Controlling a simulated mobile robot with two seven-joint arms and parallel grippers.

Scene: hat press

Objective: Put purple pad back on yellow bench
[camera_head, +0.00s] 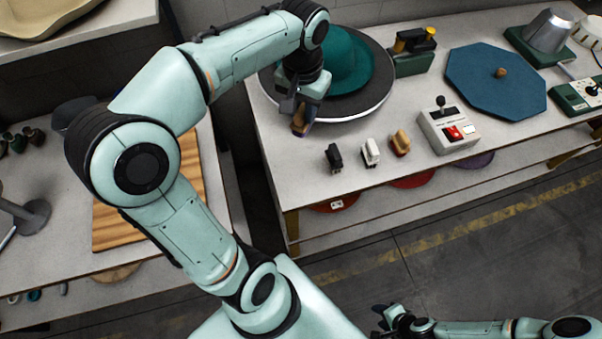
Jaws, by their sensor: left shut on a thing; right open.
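My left gripper (303,106) points down at the front left of the turntable-like round plate, shut on a small tan-and-dark block (299,123). The block may be the purple pad, but its colour is hard to tell at this size. It is at the plate's front rim; I cannot tell whether it touches anything below. The white-topped bench (275,150) has yellow legs (291,226). My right gripper (386,318) is at the bottom, over the floor, open and empty.
On the bench stand a black pad (333,157), a white pad (370,153), a tan pad (400,143) and a control box (447,132). A blue octagonal board (490,90) lies to the right.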

